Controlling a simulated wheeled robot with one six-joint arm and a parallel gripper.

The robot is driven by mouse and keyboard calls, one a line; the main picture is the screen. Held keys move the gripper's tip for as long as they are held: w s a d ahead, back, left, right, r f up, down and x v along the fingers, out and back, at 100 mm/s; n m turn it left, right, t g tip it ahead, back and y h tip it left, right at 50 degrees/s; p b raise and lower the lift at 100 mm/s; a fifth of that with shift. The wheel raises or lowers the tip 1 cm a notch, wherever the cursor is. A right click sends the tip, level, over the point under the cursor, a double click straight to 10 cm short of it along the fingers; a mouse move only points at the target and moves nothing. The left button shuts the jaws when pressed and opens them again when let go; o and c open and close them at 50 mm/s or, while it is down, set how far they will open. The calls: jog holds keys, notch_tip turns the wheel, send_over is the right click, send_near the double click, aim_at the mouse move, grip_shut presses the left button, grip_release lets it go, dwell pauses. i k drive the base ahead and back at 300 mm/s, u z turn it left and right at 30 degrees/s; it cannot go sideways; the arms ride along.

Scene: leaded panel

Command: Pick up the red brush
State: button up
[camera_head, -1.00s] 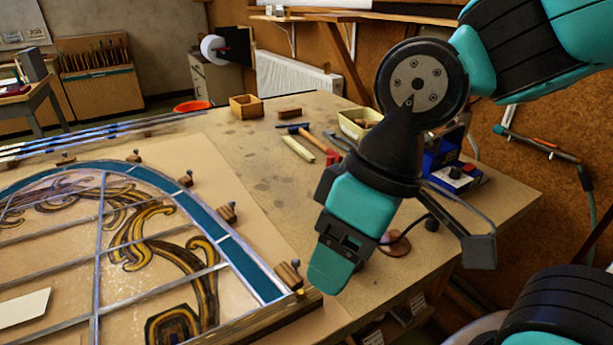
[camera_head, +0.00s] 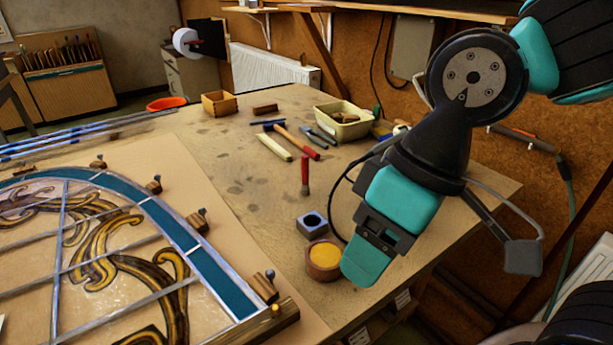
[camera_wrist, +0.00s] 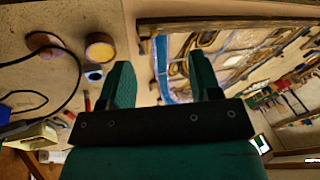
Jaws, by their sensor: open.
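The red brush (camera_head: 305,170) is on the bench right of the leaded panel, with its red part at the top and a darker end below. In the wrist view it shows as a small red strip (camera_wrist: 87,101), left of the fingers. My gripper (camera_head: 362,268) is to the right of the brush and nearer the camera, apart from it. Its two teal fingers (camera_wrist: 158,70) are spread in the wrist view with nothing between them.
A grey-blue block with a hole (camera_head: 311,225) and a round pot with a yellow top (camera_head: 324,258) stand near my gripper. The leaded panel (camera_head: 190,240) fills the left.

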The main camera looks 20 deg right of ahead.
aim_at(305, 158)
jog(key=k, duration=1.15)
jog(key=u, duration=0.8)
jog(key=i, duration=1.7)
jog(key=z, duration=0.5)
